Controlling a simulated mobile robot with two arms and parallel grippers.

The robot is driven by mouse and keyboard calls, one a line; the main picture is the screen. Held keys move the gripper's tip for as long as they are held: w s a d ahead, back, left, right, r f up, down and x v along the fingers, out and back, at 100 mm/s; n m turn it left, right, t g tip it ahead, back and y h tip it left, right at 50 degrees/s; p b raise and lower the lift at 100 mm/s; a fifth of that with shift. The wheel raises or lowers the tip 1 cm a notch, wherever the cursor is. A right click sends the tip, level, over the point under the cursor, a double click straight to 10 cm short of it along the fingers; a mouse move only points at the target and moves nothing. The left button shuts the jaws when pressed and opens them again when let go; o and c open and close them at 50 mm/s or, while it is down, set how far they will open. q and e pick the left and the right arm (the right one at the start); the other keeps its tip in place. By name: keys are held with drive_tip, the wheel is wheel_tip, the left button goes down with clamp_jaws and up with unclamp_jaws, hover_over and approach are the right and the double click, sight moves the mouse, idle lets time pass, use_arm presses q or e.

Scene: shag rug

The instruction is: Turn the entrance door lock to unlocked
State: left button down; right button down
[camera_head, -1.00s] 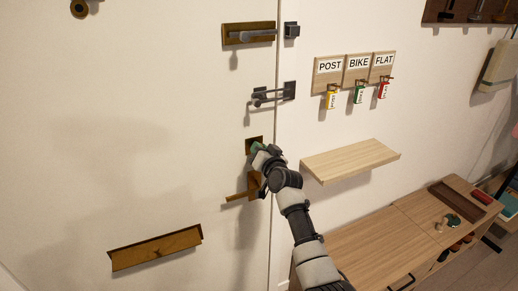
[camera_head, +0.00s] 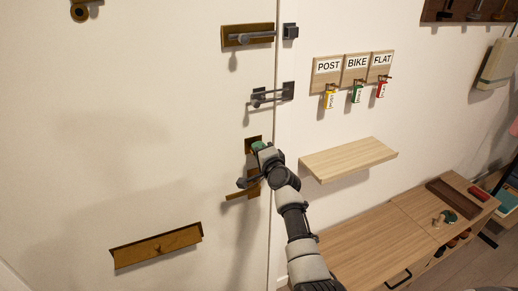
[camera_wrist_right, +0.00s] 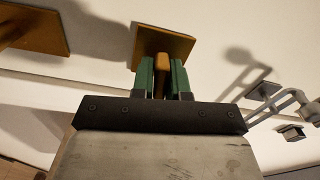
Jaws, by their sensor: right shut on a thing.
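The entrance door (camera_head: 120,120) fills the left of the head view. Its lock has a square brass plate (camera_head: 253,139) near the door's right edge, partly hidden by my gripper. In the right wrist view the plate (camera_wrist_right: 166,42) looks slightly tilted. A brass thumb turn (camera_wrist_right: 162,76) stands out from it between two green fingertips. My right gripper (camera_head: 258,147) is shut on this thumb turn, with a finger on each side. Its green fingers also show in the right wrist view (camera_wrist_right: 162,84). My left gripper is not in view.
A brass lever handle (camera_head: 237,196) is just below the lock, close to my wrist. A door guard (camera_head: 272,94) and a bolt (camera_head: 250,36) are above it. A mail slot (camera_head: 157,247) is lower left. A wooden shelf (camera_head: 348,160) juts out right of my arm.

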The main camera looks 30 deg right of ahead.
drive_tip(key=shift+m, duration=0.9)
drive_tip(key=shift+f, duration=0.1)
drive_tip(key=c, duration=1.2)
unclamp_jaws()
drive_tip(key=shift+o, duration=0.2)
drive_tip(key=s, duration=1)
drive_tip(key=shift+s+a, duration=0.3)
drive_tip(key=shift+s, duration=0.1)
